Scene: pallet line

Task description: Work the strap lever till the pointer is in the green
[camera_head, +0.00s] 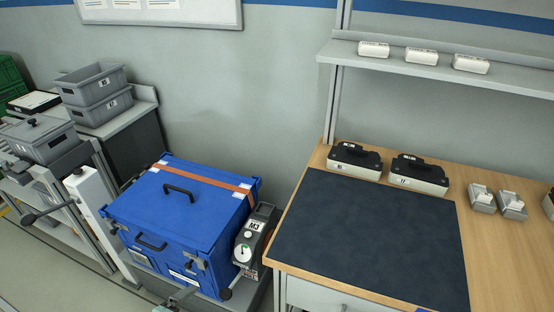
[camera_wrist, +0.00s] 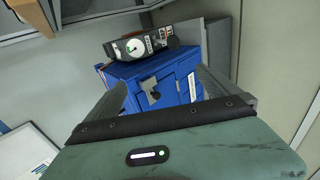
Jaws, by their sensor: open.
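A blue lidded crate (camera_head: 180,208) has an orange strap (camera_head: 205,179) over its lid. A grey strap tensioner (camera_head: 254,235) marked M3 stands against its right side. Its round white dial (camera_head: 243,253) has a small green patch; the pointer is too small to read. A black knob (camera_head: 225,294) shows low beside the tensioner, seemingly the lever's end. In the wrist view, the tensioner (camera_wrist: 150,42) lies beyond the blue crate (camera_wrist: 165,78). My gripper (camera_wrist: 162,84) is open and empty, its fingers apart, with the crate's corner and latch showing between them.
A workbench with a dark mat (camera_head: 370,235) stands close right of the tensioner. Two black-topped devices (camera_head: 418,174) sit at its back. Grey bins (camera_head: 95,95) and a white post (camera_head: 88,190) with a black-knobbed handle stand left of the crate. A shelf (camera_head: 440,66) hangs above the bench.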

